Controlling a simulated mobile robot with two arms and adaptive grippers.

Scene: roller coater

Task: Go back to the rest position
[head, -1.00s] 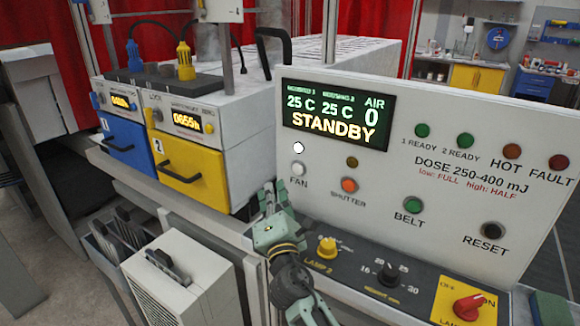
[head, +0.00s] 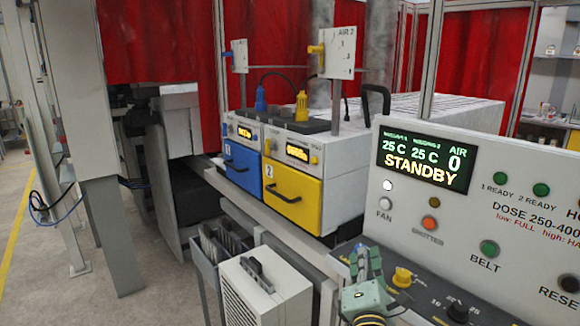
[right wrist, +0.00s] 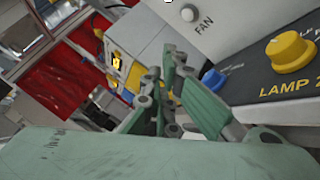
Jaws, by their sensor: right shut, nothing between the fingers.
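My right gripper (head: 367,262) is low in the head view, in front of the left end of the control panel (head: 455,262). It is shut and empty, with its green fingers pointing up. In the right wrist view the gripper (right wrist: 172,72) shows close up, left of the yellow LAMP 2 knob (right wrist: 288,52) and below the FAN button (right wrist: 187,13). I see no contact with the panel. The panel's display (head: 424,162) reads STANDBY, 25 C twice and AIR 0. My left gripper is not in view.
The blue drawer unit (head: 243,170) and yellow drawer unit (head: 292,198) stand behind left. A white box with a handle (head: 262,290) and a grey bin (head: 212,258) stand lower left. A grey post (head: 108,220) stands farther left. Open floor (head: 50,285) lies at the left.

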